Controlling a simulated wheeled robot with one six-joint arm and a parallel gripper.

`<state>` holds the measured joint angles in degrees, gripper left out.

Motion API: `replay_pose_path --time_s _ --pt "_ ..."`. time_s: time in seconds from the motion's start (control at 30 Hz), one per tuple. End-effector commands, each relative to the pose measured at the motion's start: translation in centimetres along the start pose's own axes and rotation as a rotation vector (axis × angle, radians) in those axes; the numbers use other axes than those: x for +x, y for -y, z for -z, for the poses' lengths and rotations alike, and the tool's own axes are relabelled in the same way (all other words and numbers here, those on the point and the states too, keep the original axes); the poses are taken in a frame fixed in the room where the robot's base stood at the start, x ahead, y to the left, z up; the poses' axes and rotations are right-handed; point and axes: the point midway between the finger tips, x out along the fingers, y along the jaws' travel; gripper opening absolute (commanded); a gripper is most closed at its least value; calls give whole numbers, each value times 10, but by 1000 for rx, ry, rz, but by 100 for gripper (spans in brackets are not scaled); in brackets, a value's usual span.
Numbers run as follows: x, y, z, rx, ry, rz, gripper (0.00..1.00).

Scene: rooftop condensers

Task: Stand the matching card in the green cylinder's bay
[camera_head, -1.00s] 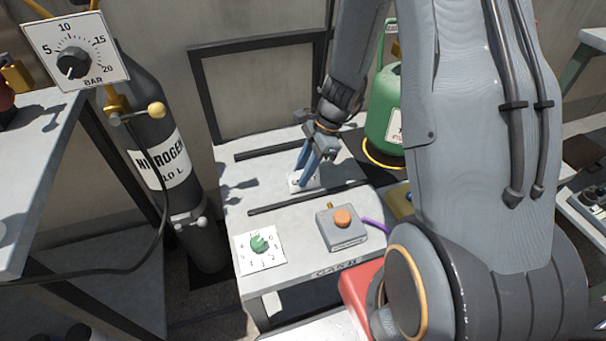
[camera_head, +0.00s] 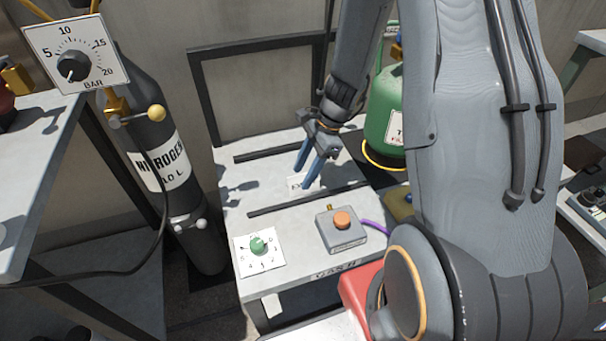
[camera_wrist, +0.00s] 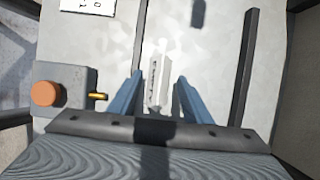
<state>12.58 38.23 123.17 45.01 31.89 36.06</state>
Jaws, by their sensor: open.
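A green cylinder (camera_head: 383,118) with a white label stands at the back right in the head view, partly hidden by my arm. A white card (camera_head: 294,183) is at my fingertips on the grey bench top; in the wrist view the card (camera_wrist: 157,85) shows as a narrow, pale shape between my fingers. My gripper (camera_head: 308,172) points down over the bench, and its blue fingers are open on either side of the card. In the wrist view a gap shows between each finger and the card. I cannot read the card.
Two dark rails (camera_head: 310,199) run across the bench. A grey box with an orange button (camera_head: 342,219) and a dial plate with a green knob (camera_head: 259,249) sit at the bench's front. A nitrogen cylinder (camera_head: 160,160) stands to the left.

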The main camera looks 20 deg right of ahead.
Motion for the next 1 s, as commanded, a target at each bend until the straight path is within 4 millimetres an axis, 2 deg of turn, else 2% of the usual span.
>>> replay_pose_path --time_s 0.2,0.4,0.67,0.77,0.87,1.0 --pt "-48 1 0 0 -1 5 45" --pt "-84 0 0 0 -1 2 45" --pt "-105 -1 -3 -16 -3 -1 45" --pt "-112 -6 -17 -92 -15 -10 45" --pt "-122 -19 -41 -242 -37 -29 45" --pt "-140 -46 -80 -517 -76 -69 45"
